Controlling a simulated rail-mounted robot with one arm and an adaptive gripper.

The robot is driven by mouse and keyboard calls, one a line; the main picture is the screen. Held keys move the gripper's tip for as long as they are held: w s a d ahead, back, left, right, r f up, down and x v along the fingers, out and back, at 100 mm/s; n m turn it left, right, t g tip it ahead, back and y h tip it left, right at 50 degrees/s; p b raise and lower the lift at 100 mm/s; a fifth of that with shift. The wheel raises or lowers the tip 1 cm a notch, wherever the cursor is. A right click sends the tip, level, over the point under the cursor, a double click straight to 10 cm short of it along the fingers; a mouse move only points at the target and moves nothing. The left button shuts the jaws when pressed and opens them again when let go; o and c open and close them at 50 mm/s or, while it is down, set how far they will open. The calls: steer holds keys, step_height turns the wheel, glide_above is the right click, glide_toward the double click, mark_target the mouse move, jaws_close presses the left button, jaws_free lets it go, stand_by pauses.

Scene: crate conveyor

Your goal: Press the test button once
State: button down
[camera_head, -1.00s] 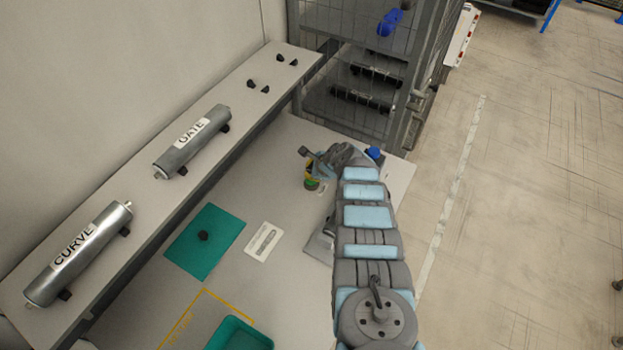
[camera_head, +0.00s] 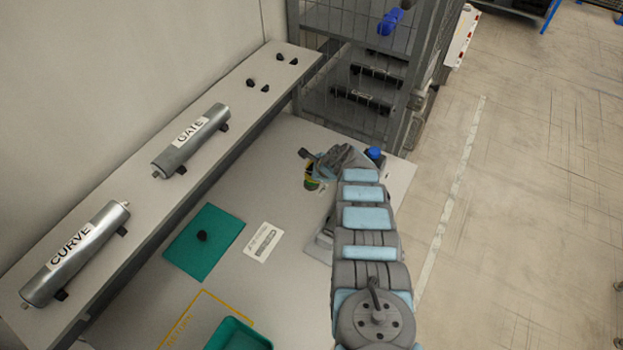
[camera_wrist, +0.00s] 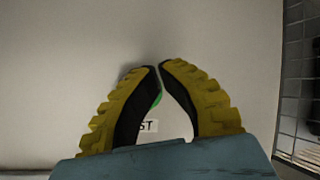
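The green test button (camera_wrist: 158,98) shows only in part in the wrist view, between the two fingers. Below it is a white label (camera_wrist: 149,126) with "ST" readable; the rest is hidden by the left finger. My gripper (camera_wrist: 160,66) has yellow ribbed fingers with dark pads. Its tips are almost together, with a thin gap and nothing held. It is in front of the pale surface bearing the button; I cannot tell whether it touches. In the head view, the wrist is over the far part of the bench and mostly hides the button area.
Rollers marked GATE (camera_head: 191,141) and CURVE (camera_head: 75,254) lie on the shelf at left. A teal mat (camera_head: 203,255), a white card (camera_head: 263,242) and a teal bin (camera_head: 238,335) are on the bench. A mesh cage (camera_head: 350,75) stands behind. A blue-topped object (camera_head: 374,153) is beside my wrist.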

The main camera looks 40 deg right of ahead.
steer(key=shift+f+b, duration=0.4)
stand_by(0.4)
steer(key=shift+r, duration=0.1)
steer(key=shift+r+p, duration=0.95)
steer(key=shift+p, duration=0.1)
step_height(320, 180, up, 5)
steer(key=p, duration=0.4)
steer(key=shift+p, duration=0.4)
stand_by(0.6)
